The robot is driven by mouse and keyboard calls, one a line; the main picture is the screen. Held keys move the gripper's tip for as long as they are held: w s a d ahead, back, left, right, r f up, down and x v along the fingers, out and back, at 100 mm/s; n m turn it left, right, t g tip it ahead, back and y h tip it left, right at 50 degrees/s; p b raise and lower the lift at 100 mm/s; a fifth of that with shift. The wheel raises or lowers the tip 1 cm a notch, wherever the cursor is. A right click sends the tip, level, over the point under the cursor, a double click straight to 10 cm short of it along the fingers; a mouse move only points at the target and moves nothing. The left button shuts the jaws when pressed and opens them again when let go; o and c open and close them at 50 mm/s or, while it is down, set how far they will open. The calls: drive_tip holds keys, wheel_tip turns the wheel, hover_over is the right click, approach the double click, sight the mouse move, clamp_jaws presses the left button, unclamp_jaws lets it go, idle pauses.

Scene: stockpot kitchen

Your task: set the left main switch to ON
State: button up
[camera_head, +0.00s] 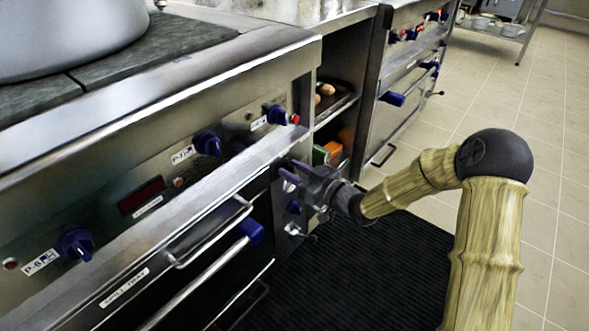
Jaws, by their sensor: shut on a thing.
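My gripper (298,181) is at the narrow metal panel below the right end of the stove's control ledge. It is shut on a small switch there, which its dark fingers mostly hide. I cannot read the switch's position or any ON mark. A small blue knob (293,207) shows just below the fingers on the same panel, with a pale fitting (292,229) under it. I cannot tell from any label which one is the left main switch.
Blue control knobs (207,143) stick out along the stove front above. A blue-ended handle (250,231) and rail lie left of my gripper. Open shelves (335,103) hold food and boxes behind it. A black mat (370,275) covers the floor below.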

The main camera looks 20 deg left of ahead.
drive_tip(key=m+p, duration=0.3)
drive_tip(key=p, duration=0.2)
drive_tip(key=shift+r, duration=0.2)
drive_tip(key=m+p, duration=0.3)
drive_tip(key=m, duration=0.1)
drive_tip(key=m+p, duration=0.3)
drive_tip(key=m, duration=0.2)
drive_tip(key=f+m+p, duration=0.1)
drive_tip(key=m+p, duration=0.2)
drive_tip(key=m, duration=0.2)
drive_tip(key=shift+w+d, duration=0.1)
drive_tip(key=shift+m, duration=0.3)
drive_tip(key=o, duration=0.9)
drive_tip(key=shift+o, duration=0.2)
drive_tip(key=p+v, duration=0.3)
drive_tip(key=v, duration=1.4)
drive_tip(key=shift+d+p, duration=0.2)
drive_tip(key=shift+p, duration=0.15)
